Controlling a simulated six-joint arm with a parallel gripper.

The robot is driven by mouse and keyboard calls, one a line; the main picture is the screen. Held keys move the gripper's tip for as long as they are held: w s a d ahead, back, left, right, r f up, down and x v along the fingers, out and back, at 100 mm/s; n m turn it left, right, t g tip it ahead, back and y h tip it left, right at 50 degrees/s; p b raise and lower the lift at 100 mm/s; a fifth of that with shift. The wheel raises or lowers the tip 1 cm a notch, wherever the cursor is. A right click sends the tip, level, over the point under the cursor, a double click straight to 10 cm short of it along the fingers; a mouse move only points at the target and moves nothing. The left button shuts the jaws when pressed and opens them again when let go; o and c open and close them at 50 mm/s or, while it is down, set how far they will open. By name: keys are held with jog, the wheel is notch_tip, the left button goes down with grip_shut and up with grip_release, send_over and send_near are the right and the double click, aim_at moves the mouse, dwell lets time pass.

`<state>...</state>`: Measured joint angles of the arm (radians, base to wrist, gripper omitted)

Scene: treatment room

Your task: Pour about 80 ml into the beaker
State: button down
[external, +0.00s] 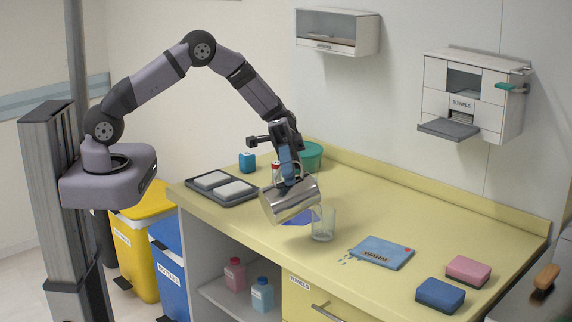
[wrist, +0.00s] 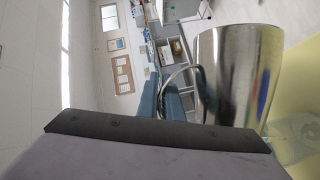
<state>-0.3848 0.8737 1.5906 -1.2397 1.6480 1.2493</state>
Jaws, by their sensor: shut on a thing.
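My gripper (external: 289,172) is shut on the handle of a shiny metal jug (external: 287,203). The jug is held above the counter, tipped well over, with one end towards the beaker. In the wrist view the jug (wrist: 236,75) fills the right side, its handle between the blue fingers (wrist: 173,100). The clear glass beaker (external: 323,226) stands upright on the counter, just right of and below the jug. In the wrist view a clear glass shape, likely the beaker (wrist: 298,138), shows at the lower right. I cannot make out a stream or the level in the beaker.
On the yellow counter (external: 430,214), a blue pack marked WARM (external: 381,252) lies right of the beaker, with drops beside it. Pink (external: 468,270) and blue (external: 440,295) sponges lie further right. A grey tray (external: 221,201) and a green tub (external: 311,156) stand behind.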

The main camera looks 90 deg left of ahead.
aim_at(270, 202)
jog(key=shift+w+a+r+n, duration=0.25)
jog(key=shift+w+r+n, duration=0.1)
jog(key=shift+w, duration=0.25)
dwell(1.0)
jog(key=shift+r, duration=0.2)
dwell(0.4)
jog(key=shift+w+a+r+n+h, duration=0.2)
jog(key=shift+w+n+h, duration=0.1)
jog(key=shift+n+h, duration=0.15)
dwell(0.6)
jog(key=shift+m+y, duration=0.55)
jog(key=shift+m, duration=0.35)
jog(key=s, duration=0.1)
jog(key=s+d+f, duration=0.1)
jog(key=s, duration=0.1)
jog(key=shift+s+d+f, duration=0.2)
jog(key=shift+d+f, duration=0.1)
jog(key=shift+d, duration=0.05)
jog(key=s+f+b, duration=0.1)
jog(key=d+f+m+b, duration=0.1)
jog(key=b, duration=0.1)
jog(key=shift+s+f+y+b, duration=0.15)
jog(key=shift+s+y+b, duration=0.15)
jog(key=shift+s, duration=0.05)
jog(key=shift+a+m+t, duration=0.1)
jog(key=shift+m+t, duration=0.2)
jog(key=shift+t, duration=0.1)
jog(key=shift+s+m+y+b, duration=0.3)
jog(key=shift+m+b, duration=0.1)
jog(key=shift+b, duration=0.15)
